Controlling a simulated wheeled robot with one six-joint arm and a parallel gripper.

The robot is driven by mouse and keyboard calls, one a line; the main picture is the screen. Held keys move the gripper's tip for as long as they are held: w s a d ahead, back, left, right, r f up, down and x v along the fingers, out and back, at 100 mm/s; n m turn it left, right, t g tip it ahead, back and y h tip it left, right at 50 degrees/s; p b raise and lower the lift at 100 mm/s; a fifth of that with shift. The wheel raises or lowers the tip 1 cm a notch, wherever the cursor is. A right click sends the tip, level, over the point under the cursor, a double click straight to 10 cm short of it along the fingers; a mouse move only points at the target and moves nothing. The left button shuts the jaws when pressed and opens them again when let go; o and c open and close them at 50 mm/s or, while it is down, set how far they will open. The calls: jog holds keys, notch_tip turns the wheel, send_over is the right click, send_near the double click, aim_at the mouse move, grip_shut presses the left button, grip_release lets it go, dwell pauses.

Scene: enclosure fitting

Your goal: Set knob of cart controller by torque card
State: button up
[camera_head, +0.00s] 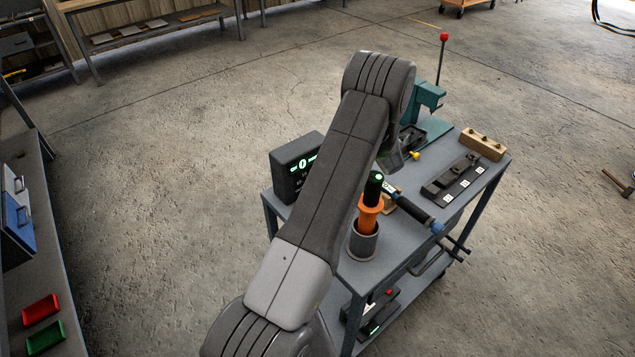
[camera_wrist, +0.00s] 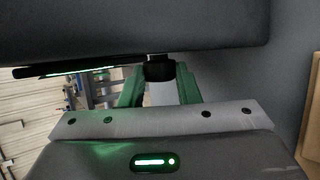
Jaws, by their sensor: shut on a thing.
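The cart controller (camera_head: 293,160) is a dark box with a lit green and white display, at the left back of the cart; my arm covers its right part. In the wrist view a large dark body (camera_wrist: 150,28), seemingly the controller close up, fills the top, with a thin green lit strip under its edge. My gripper (camera_wrist: 160,82) has green fingers on either side of a small black knob (camera_wrist: 159,71), shut on it; their exact contact is hard to see. In the head view my arm hides the gripper and knob. I cannot make out a torque card or the knob's setting.
An orange and black tool (camera_head: 368,213) stands in a grey cup (camera_head: 362,246) on the cart (camera_head: 345,271), close to my arm. A dark rail with white labels (camera_head: 457,180), a wooden block (camera_head: 484,144) and a teal press (camera_head: 428,100) stand right and behind.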

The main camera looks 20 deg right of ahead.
jog(key=shift+d+f+y, duration=0.1)
jog(key=shift+y, duration=0.4)
jog(key=shift+w, duration=0.1)
jog(key=o, duration=1)
jog(key=shift+c, duration=0.2)
jog(key=b+v, duration=0.4)
jog(key=v, duration=0.9)
jog(key=shift+d, duration=0.4)
